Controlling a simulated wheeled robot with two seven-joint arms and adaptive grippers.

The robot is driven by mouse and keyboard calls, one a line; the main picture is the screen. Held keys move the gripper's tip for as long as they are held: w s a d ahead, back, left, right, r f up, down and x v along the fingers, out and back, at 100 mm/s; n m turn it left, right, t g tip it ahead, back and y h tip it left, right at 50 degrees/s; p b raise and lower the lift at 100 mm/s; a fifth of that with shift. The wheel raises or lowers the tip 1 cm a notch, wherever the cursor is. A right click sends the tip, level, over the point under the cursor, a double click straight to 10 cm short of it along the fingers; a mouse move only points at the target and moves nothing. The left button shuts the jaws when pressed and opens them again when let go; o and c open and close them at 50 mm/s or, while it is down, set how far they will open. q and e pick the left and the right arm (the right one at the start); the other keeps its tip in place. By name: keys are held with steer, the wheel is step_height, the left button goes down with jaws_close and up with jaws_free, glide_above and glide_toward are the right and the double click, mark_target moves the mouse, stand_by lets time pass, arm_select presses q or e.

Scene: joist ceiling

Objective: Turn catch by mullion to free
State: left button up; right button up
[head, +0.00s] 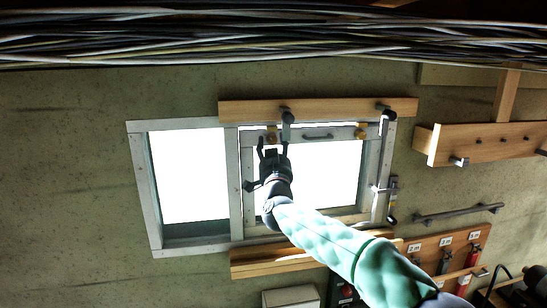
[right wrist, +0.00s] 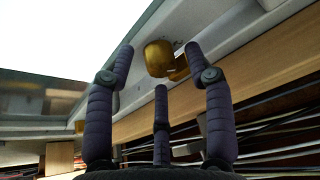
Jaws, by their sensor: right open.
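The catch by the mullion (right wrist: 158,58) is a rounded brass piece with a small arm, on the pale window frame in the right wrist view. In the head view this catch (head: 271,137) sits at the top of the sash, just right of the mullion (head: 235,180), partly behind my fingers. My right gripper (head: 273,148) is open just below it. In the right wrist view its fingers (right wrist: 159,68) stand apart on either side of the catch; I cannot tell whether they touch it. A second brass catch (head: 361,131) sits farther right. My left gripper is out of view.
A wooden board (head: 330,108) runs above the window, with dark hooks on it. A grey handle (head: 318,136) is on the sash top. Cables (head: 250,40) cross above. A wooden ledge (head: 250,262) lies below. A grey bar (head: 455,212) is at right.

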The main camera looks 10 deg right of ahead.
steer(key=v, duration=1.1)
steer(key=shift+s+a+f, duration=0.15)
steer(key=shift+s+f, duration=0.05)
steer(key=shift+s, duration=0.1)
steer(key=shift+w, duration=0.1)
